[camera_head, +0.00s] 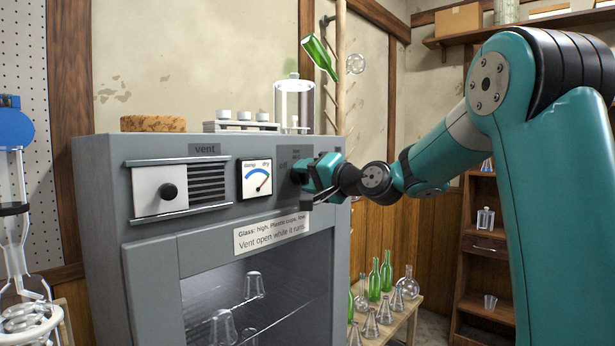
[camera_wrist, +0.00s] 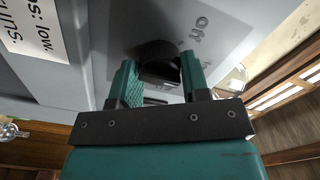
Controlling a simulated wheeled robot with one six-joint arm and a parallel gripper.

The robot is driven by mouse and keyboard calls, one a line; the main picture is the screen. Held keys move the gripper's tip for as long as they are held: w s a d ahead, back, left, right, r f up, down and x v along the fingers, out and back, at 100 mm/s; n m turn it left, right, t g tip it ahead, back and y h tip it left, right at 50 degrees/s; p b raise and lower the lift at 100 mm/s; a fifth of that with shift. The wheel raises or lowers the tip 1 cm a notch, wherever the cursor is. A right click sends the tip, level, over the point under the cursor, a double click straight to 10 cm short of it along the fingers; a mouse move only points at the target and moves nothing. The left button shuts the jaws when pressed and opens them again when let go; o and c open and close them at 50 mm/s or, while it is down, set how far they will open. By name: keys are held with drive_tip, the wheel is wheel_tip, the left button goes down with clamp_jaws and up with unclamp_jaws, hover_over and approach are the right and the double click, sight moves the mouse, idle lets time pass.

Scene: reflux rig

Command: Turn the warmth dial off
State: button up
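The warmth dial (camera_wrist: 158,52) is a dark round knob on a grey plate, and the wrist view shows it between my two fingers. My gripper (camera_wrist: 160,72) straddles it with the fingers spread. A narrow gap seems to show at the fingertips; contact is unclear. The word "off" is printed on the plate right of the knob. In the head view my gripper (camera_head: 303,178) is at the upper right of the grey cabinet's front and covers the dial. The dial's pointer direction cannot be read.
The grey cabinet (camera_head: 155,262) has a vent slider (camera_head: 160,191), a damp/dry gauge (camera_head: 256,179) and a paper note (camera_head: 271,233). Glassware stands inside behind its window. A glass jar (camera_head: 294,103) and a cup rack (camera_head: 240,127) stand on top. Bottles and flasks stand on a low table at right.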

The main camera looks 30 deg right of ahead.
drive_tip(key=shift+c, duration=0.5)
drive_tip(key=shift+f+n+b, duration=0.15)
drive_tip(key=shift+n+b, duration=0.15)
drive_tip(key=shift+b, duration=0.25)
drive_tip(key=n+b, duration=0.2)
drive_tip(key=b, duration=0.1)
drive_tip(key=shift+f, duration=0.15)
drive_tip(key=n+b, duration=0.3)
drive_tip(key=b, duration=0.1)
drive_tip(key=shift+n+b, duration=0.3)
drive_tip(key=n+b, duration=0.3)
drive_tip(key=shift+r+n+b, duration=0.2)
drive_tip(key=shift+n+b, duration=1.1)
drive_tip(key=shift+r, duration=0.1)
